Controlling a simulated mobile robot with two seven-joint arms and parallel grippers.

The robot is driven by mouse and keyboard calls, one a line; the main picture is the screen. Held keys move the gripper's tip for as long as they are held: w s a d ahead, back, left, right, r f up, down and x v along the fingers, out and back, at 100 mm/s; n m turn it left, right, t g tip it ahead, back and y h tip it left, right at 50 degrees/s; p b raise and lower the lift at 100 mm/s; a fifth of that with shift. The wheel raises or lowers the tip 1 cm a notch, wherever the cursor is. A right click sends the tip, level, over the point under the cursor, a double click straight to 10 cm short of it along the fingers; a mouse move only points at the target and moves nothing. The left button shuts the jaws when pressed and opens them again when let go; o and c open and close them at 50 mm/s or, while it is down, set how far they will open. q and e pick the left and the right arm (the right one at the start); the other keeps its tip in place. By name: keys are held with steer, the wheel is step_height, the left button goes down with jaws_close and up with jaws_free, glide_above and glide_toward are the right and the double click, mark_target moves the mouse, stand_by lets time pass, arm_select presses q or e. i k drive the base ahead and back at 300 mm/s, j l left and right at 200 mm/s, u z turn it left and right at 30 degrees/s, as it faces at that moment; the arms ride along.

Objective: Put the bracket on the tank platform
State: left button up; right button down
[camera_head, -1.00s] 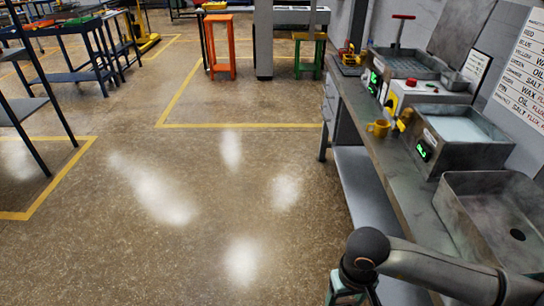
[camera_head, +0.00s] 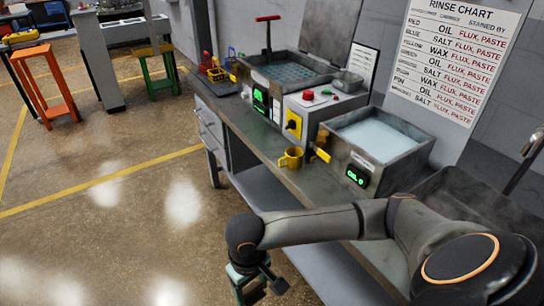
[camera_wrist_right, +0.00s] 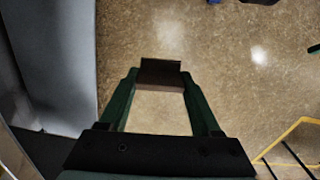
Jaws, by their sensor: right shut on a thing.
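My right gripper (camera_wrist_right: 160,85) is shut on a small dark brown angled piece, which looks like the bracket (camera_wrist_right: 160,76), held between the fingertips over bare floor. In the head view the right gripper (camera_head: 258,288) hangs low at the bottom edge, left of the bench; the bracket cannot be told clearly there. The far tank (camera_head: 258,98) on the bench has a raised lid, a red T-handle (camera_head: 267,19) and a perforated grey surface inside, perhaps the platform (camera_head: 288,72). The nearer tank (camera_head: 370,165) holds pale liquid. My left gripper is out of view.
The bench (camera_head: 238,117) runs along the wall. Small coloured baskets (camera_head: 217,74) sit at the far end. Open floor lies left. A rinse chart (camera_head: 455,55) hangs behind.

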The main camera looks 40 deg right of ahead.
mark_target(291, 76)
steer(key=i, duration=1.15)
steer(key=i+j+z, duration=0.15)
steer(key=i, duration=1)
steer(key=i+z, duration=0.1)
steer(key=z, duration=1.1)
